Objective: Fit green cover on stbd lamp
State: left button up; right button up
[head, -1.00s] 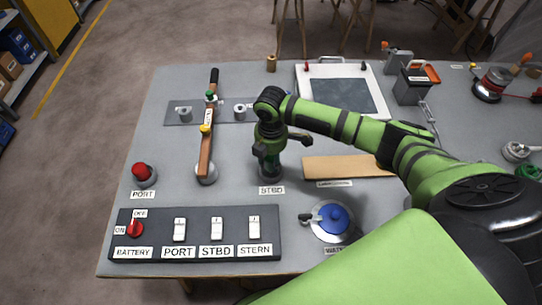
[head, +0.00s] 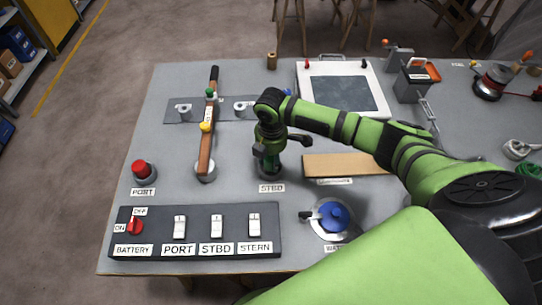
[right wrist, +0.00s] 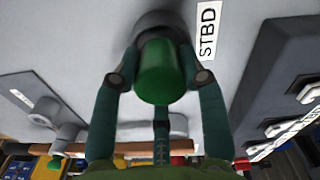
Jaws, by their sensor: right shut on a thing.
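My right gripper (head: 268,158) points down over the STBD lamp's round grey base (head: 270,177), just behind the STBD label (head: 271,188). In the right wrist view the gripper's fingers (right wrist: 162,78) are shut on the green cover (right wrist: 160,72), one on each side. The cover's far end is at the dark grey lamp base (right wrist: 158,22), beside the STBD label (right wrist: 207,30). The cover appears in line with the base. I cannot tell whether it is fully seated. In the head view the fingers hide most of the cover. My left gripper is not in view.
A red-topped PORT lamp (head: 141,170) stands at the left. A wooden bar (head: 206,150) with coloured pieces stands left of my gripper. The switch panel (head: 265,248) lies in front. A wooden board (head: 345,165) and a blue-knobbed fitting (head: 334,216) are on the right.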

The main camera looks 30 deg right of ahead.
jog(key=shift+f, duration=0.85)
dwell(1.0)
jog(key=o, duration=1.4)
jog(key=shift+o, duration=0.2)
jog(key=shift+r+p, duration=4.05)
jog(key=shift+p, duration=0.15)
jog(key=shift+s+f, duration=0.1)
jog(key=shift+f, duration=0.05)
